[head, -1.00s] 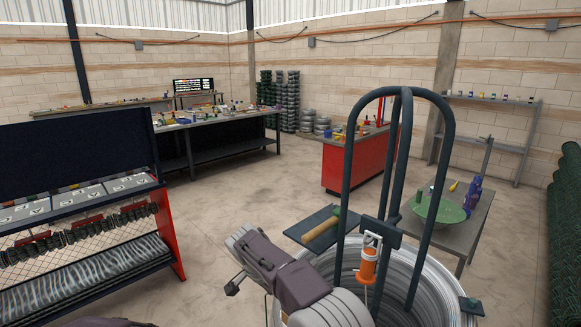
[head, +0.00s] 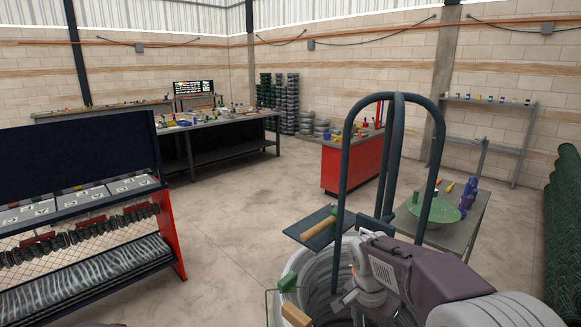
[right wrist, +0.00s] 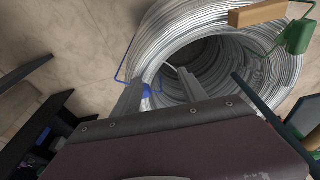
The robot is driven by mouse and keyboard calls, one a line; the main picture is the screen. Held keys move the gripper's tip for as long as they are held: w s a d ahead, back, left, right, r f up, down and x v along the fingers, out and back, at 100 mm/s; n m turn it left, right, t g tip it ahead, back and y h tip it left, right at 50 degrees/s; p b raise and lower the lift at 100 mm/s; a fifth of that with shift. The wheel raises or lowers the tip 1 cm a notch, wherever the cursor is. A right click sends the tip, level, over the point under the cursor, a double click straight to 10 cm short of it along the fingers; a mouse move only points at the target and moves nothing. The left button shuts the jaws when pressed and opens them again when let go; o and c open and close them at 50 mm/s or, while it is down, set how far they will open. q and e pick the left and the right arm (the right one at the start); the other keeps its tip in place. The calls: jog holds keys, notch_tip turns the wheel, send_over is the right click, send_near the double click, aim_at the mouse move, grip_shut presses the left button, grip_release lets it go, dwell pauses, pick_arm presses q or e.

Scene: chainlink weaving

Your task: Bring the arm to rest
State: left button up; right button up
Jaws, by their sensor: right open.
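My right arm comes in from the lower right of the head view. Its gripper (head: 343,300) is over the silver wire coil (head: 317,283) in the looped dark stand. Whether a fingertip touches the wire is unclear. The orange-handled tool is not visible; the arm may cover it. My left gripper is not in view.
The dark stand frame (head: 345,170) rises close by the right arm. A wooden-handled tool (head: 318,234) lies on its side shelf. A side table with a green bowl (head: 437,211) stands behind.

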jog(key=s+f+n+y, duration=0.2)
jog(key=s+f+n, duration=0.7)
jog(key=s, duration=0.5)
jog(key=shift+a+f, duration=0.2)
jog(key=shift+f, duration=0.05)
jog(key=shift+s, duration=0.2)
